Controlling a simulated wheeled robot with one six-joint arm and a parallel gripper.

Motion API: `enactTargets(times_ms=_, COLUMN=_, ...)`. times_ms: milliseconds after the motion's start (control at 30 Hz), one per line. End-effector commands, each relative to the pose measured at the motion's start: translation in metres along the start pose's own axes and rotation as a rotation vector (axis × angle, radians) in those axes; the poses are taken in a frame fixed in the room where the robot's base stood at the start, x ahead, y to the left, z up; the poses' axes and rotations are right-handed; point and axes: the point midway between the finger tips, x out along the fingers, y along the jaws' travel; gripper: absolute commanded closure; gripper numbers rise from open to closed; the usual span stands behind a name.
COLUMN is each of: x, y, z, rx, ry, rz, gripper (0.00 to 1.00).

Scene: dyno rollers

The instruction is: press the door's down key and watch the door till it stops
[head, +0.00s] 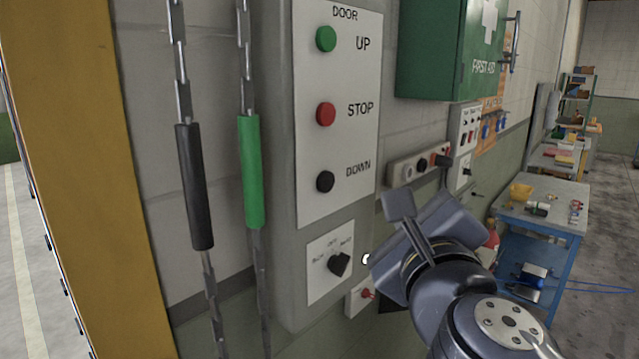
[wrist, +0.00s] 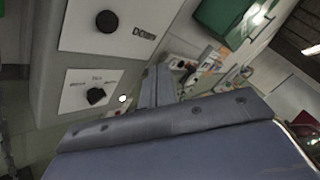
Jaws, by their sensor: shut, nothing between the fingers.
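The door control panel (head: 309,160) is a white plate on a grey box, marked DOOR. It has a green UP key (head: 326,39), a red STOP key (head: 326,114) and a black DOWN key (head: 325,181). The DOWN key also shows at the top of the wrist view (wrist: 107,21). My gripper (head: 397,203) is shut and empty, to the right of the DOWN key in the picture and a little below it. I see a gap between them in the picture. The door itself cannot be made out for certain.
A black rotary switch (head: 339,264) sits below the panel. Two chains with a black sleeve (head: 194,186) and a green sleeve (head: 251,171) hang left. A green first aid cabinet (head: 447,50) juts from the wall. A blue workbench (head: 540,215) stands at right.

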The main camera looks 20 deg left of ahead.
Motion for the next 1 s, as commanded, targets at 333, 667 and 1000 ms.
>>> enactTargets(times_ms=333, x=0.009, y=0.009, z=0.005, rx=-0.001, ry=-0.001, rz=0.002, gripper=1.00)
enactTargets(times_ms=667, x=0.042, y=0.033, z=0.029, rx=-0.001, ry=-0.001, rz=0.002, gripper=1.00)
enactTargets(times_ms=1000, x=0.060, y=0.044, z=0.044, rx=0.000, ry=-0.001, rz=0.000, gripper=1.00)
